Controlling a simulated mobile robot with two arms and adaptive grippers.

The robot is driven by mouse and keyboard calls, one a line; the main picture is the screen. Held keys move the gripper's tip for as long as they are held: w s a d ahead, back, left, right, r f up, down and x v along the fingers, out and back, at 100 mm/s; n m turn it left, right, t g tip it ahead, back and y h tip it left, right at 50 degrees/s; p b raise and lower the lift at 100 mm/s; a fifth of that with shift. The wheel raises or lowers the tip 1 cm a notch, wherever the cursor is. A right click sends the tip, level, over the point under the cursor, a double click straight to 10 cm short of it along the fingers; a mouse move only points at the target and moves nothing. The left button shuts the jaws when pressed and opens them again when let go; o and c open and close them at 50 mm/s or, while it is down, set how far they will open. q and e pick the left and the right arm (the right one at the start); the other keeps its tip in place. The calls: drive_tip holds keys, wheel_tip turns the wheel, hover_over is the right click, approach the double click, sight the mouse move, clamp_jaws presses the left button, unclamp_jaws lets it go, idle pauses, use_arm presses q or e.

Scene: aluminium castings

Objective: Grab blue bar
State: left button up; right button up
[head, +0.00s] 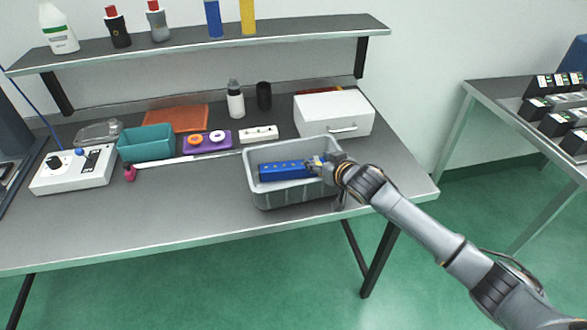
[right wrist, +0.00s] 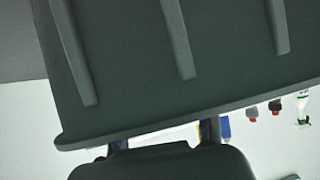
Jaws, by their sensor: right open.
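The blue bar (head: 283,171), with a row of small yellowish spots on top, lies inside the grey crate (head: 277,196) on the workbench. My right gripper (head: 318,163) reaches over the crate's right rim and is open. Its fingertips are at the bar's right end; I cannot tell whether they touch it. In the right wrist view the crate's dark ribbed outer wall (right wrist: 150,60) fills most of the picture and hides the bar. My left gripper is not in view.
A white drawer box (head: 325,115) stands behind the crate at the right. A purple tray (head: 207,147), a teal bin (head: 146,150) and a white control box (head: 70,172) stand to the left. A shelf (head: 200,45) with bottles hangs above. The bench's front left is clear.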

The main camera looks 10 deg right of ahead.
clamp_jaws()
drive_tip(key=shift+r, duration=0.1)
idle(0.3)
